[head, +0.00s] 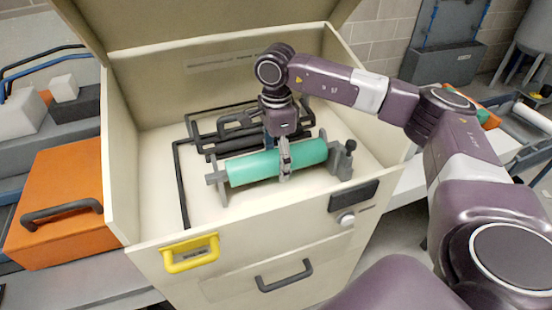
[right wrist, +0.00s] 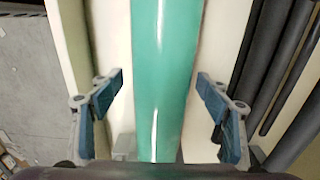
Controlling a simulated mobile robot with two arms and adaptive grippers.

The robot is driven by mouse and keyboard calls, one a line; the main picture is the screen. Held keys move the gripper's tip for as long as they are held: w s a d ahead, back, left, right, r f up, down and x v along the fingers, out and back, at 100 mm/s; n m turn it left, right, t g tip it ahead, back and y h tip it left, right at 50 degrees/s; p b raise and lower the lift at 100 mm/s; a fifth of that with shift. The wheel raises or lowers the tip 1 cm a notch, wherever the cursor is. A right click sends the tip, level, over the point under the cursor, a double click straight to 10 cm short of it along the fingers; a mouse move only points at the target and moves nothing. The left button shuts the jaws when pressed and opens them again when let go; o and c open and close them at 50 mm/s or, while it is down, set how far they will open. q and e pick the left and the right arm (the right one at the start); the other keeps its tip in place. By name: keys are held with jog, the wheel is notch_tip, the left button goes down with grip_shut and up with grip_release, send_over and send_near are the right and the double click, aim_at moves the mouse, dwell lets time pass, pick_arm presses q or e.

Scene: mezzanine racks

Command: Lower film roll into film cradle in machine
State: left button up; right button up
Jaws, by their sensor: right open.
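The green film roll (head: 255,168) lies across the grey film cradle (head: 217,186) inside the open cream machine (head: 120,225). Its ends are at the cradle's left upright and right end block (head: 343,160). My right gripper (head: 284,168) is above the middle of the roll, with its fingers straddling it. In the right wrist view the green roll (right wrist: 165,70) runs between the open fingers of my right gripper (right wrist: 163,95), with a gap on each side. The roll's underside is hidden. My left gripper is not in view.
Black rollers and bars (head: 225,143) lie behind the cradle inside the machine. The machine's front wall has a yellow handle (head: 190,255) and a round knob (head: 346,219). The raised lid (head: 200,20) stands above the back. An orange case (head: 60,205) is at left.

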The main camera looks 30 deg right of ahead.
notch_tip(320, 180, up, 12)
jog(key=shift+r, duration=0.1)
dwell(0.8)
